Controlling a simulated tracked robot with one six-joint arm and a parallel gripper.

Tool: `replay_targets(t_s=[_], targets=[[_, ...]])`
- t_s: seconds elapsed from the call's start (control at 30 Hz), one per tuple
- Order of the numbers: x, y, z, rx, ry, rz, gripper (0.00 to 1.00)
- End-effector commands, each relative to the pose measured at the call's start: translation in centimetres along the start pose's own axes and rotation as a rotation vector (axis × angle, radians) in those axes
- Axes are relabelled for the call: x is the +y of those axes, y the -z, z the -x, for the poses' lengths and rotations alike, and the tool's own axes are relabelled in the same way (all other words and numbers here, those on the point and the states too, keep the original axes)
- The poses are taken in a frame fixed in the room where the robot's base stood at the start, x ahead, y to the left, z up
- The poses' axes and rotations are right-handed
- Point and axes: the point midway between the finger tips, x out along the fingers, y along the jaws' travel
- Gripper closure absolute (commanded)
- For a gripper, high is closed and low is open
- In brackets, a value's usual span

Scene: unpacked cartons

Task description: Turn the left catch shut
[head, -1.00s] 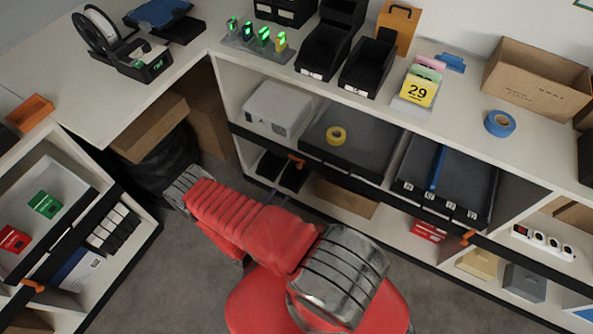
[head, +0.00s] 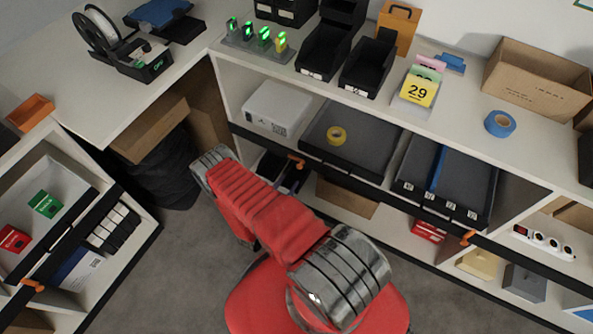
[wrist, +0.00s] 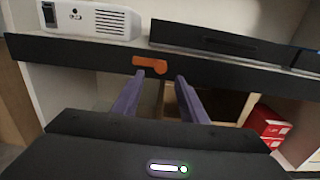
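The left catch (head: 297,160) is a small orange lever on the black front rail of the shelf. In the wrist view the catch (wrist: 150,65) lies nearly level across the rail, with its rounder end at the right. My gripper (wrist: 160,78) shows two purple fingers, spread apart with nothing between them. They point at the rail, with their tips just below the catch in the picture. Whether they touch it I cannot tell. A second orange catch (head: 468,237) sits farther right along the rail.
Above the rail stand a white box (head: 277,107) and a grey tray (head: 365,125) with yellow tape. Red boxes (wrist: 268,125) sit on the lower shelf at the right. Another shelf unit at the left has its own orange catch (head: 33,285). Open floor (head: 190,260) lies between the units.

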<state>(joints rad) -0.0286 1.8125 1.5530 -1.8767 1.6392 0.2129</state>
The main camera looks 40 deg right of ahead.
Motion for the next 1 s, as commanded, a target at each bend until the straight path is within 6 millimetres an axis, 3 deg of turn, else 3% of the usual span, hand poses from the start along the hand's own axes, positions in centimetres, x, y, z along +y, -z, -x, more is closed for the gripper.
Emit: replay_targets(t_s=[0.53, 1.0], targets=[[-0.1, 0.0, -6.2, 0.0, 0.003, -0.001, 0.61], [0.0, 0.0, -7.2, 0.0, 0.0, -0.001, 0.61]])
